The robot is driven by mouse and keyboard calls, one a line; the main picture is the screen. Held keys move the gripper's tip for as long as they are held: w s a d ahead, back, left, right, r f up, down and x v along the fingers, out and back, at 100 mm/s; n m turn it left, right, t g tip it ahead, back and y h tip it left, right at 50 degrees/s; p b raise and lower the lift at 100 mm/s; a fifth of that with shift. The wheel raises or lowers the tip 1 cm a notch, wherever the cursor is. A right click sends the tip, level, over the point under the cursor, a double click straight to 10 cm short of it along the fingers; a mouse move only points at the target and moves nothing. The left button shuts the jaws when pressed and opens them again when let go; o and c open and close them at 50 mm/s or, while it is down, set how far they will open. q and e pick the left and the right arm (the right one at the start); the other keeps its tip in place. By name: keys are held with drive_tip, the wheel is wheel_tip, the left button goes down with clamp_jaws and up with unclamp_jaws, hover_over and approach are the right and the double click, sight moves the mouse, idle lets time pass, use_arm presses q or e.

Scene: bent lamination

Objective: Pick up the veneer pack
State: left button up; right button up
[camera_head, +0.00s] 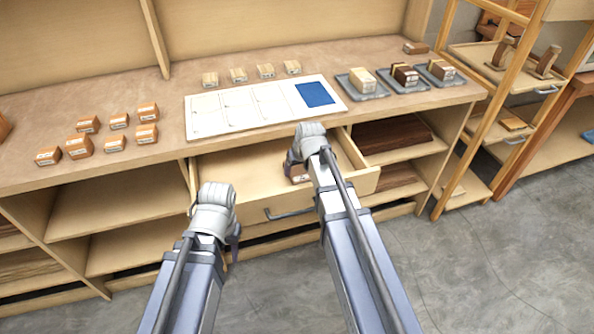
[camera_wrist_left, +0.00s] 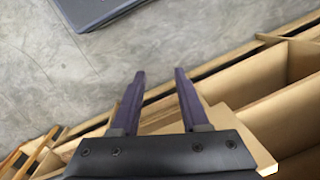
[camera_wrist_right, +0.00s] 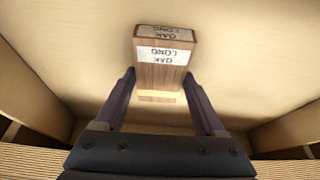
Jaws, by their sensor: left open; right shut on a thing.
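The veneer pack (camera_wrist_right: 162,62) is a brown wooden block with white labels reading "OAK LONG". It is inside the open drawer (camera_head: 245,172), and a small part of the pack shows in the head view (camera_head: 300,179) below my right gripper (camera_head: 294,166). In the right wrist view, my right gripper (camera_wrist_right: 160,82) is shut on the pack, with one finger on each side. Whether the pack touches the drawer floor I cannot tell. My left gripper (camera_head: 233,240) is open and empty in front of the drawer; its spread fingers show in the left wrist view (camera_wrist_left: 160,80).
On the bench top are a white board (camera_head: 240,112) with a blue patch (camera_head: 314,94), several labelled blocks at left and back, and grey trays with blocks (camera_head: 362,84) at right. Shelves (camera_head: 130,205) lie below. A wooden rack (camera_head: 500,100) stands at right.

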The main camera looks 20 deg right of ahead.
sight(298, 171)
drive_tip(key=shift+r, duration=0.15)
wheel_tip(298, 171, up, 11)
drive_tip(key=p, duration=1.1)
drive_tip(key=shift+r+p, duration=0.2)
drive_tip(key=shift+p, duration=0.1)
